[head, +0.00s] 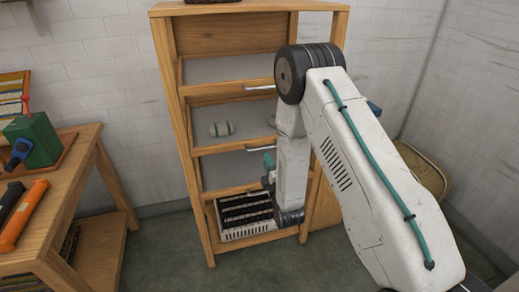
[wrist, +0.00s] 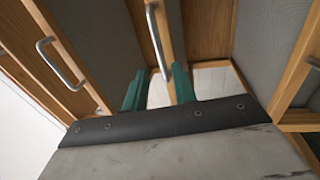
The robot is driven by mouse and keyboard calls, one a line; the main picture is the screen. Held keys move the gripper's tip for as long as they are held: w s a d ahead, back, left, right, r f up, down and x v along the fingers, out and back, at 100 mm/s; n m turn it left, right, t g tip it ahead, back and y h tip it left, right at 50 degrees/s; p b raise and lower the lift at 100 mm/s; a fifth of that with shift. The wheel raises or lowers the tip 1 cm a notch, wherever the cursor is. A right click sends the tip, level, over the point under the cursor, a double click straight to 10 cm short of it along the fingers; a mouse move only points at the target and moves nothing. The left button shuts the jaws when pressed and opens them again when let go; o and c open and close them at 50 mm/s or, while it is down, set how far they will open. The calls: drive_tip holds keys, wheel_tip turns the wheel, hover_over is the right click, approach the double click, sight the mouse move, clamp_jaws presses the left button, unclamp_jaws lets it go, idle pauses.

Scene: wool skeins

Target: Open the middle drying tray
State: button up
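The wooden drying rack has several mesh trays with wooden fronts and metal bar handles. The middle tray's front (head: 225,148) carries a handle (head: 259,149), partly hidden by my arm. My gripper (head: 269,162) is at that handle's height, and only a teal finger shows there. In the wrist view my gripper (wrist: 158,88) has its two teal fingers apart, with a handle (wrist: 157,38) and its wooden front running up between them. The handle's near end lies close to the right finger; I cannot tell if they touch. The middle tray looks pushed in.
Floor before the rack is clear.

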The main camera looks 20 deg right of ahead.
sight(263, 148)
drive_tip(key=w, duration=0.2)
drive_tip(key=w+r, duration=0.1)
drive_tip(key=w, duration=0.4)
drive_tip(key=shift+w+d+r, duration=0.15)
drive_tip(key=shift+w+d, duration=0.05)
drive_tip(key=shift+w, duration=0.05)
